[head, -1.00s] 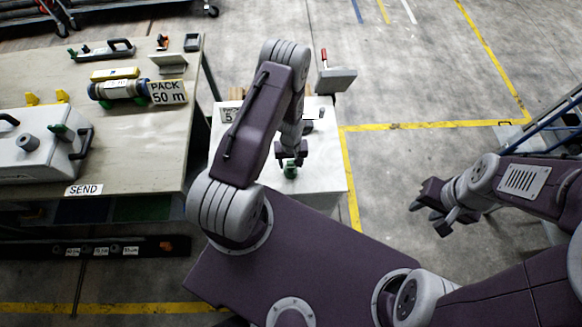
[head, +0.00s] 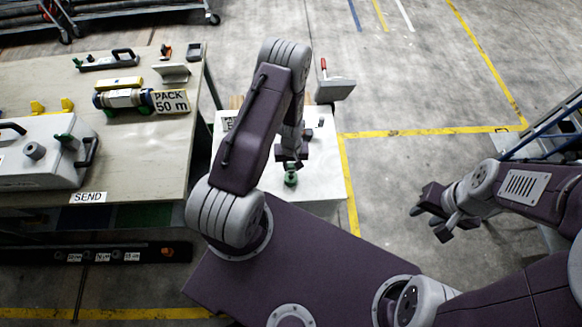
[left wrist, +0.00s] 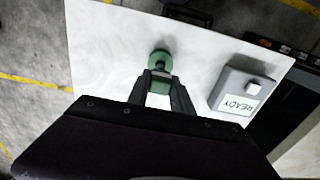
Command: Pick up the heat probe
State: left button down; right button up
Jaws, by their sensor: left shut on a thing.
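The heat probe (head: 291,180) shows as a small green piece with a round top at the white stand, just below my left gripper (head: 291,164) in the head view. In the left wrist view the green round top (left wrist: 160,61) sits at the fingertips, and my left gripper (left wrist: 158,80) is shut on it. The probe's lower part is hidden, and I cannot tell whether it is clear of the white top. My right gripper (head: 432,221) is open and empty over the floor at the right, far from the probe.
The white stand (head: 325,165) also carries a grey box labelled READY (left wrist: 237,92). At the left, a workbench (head: 130,165) holds a grey case (head: 40,155), a PACK 50 m sign (head: 171,101) and tools. A blue-framed rack (head: 550,140) stands at the right edge.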

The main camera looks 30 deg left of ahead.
pick_arm(q)
jog(key=s+d+r+b, duration=0.2)
jog(key=s+d+r, duration=0.4)
jog(key=s+d, duration=0.2)
jog(key=shift+r, duration=0.25)
